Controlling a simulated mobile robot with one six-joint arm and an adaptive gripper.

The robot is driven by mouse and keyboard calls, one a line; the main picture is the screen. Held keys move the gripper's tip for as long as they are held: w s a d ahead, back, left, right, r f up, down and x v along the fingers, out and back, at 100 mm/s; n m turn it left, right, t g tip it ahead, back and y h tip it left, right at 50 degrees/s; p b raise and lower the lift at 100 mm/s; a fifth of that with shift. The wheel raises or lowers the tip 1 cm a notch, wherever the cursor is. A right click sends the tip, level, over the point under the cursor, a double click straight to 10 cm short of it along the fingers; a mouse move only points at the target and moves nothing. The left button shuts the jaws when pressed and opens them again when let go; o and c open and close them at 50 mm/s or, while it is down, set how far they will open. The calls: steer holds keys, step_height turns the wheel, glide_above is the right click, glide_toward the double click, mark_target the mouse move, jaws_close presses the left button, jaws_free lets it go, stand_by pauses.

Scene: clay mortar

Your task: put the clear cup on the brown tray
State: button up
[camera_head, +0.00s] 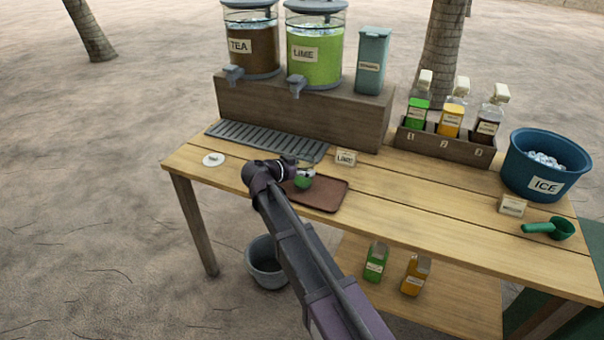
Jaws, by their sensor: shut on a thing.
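The clear cup (304,174) has something green in its lower part. It is at the end of my arm, over or on the left part of the brown tray (325,196); I cannot tell whether its base touches the tray. My gripper (290,170) is shut on the cup from its left side. My wrist hides part of the cup and the tray's left end. The brown tray lies flat on the wooden table near its front edge.
A grey drip grate (265,140) lies behind, below the tea dispenser (251,45) and lime dispenser (314,55). Bottles in a rack (448,143), a blue ice bucket (545,165) and a green scoop (550,229) are right.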

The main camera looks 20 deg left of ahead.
steer(key=shift+f, duration=0.45)
steer(key=o, duration=0.9)
steer(key=shift+r, duration=0.15)
steer(key=shift+r, duration=0.15)
steer(key=p+v, duration=0.4)
steer(key=v, duration=0.8)
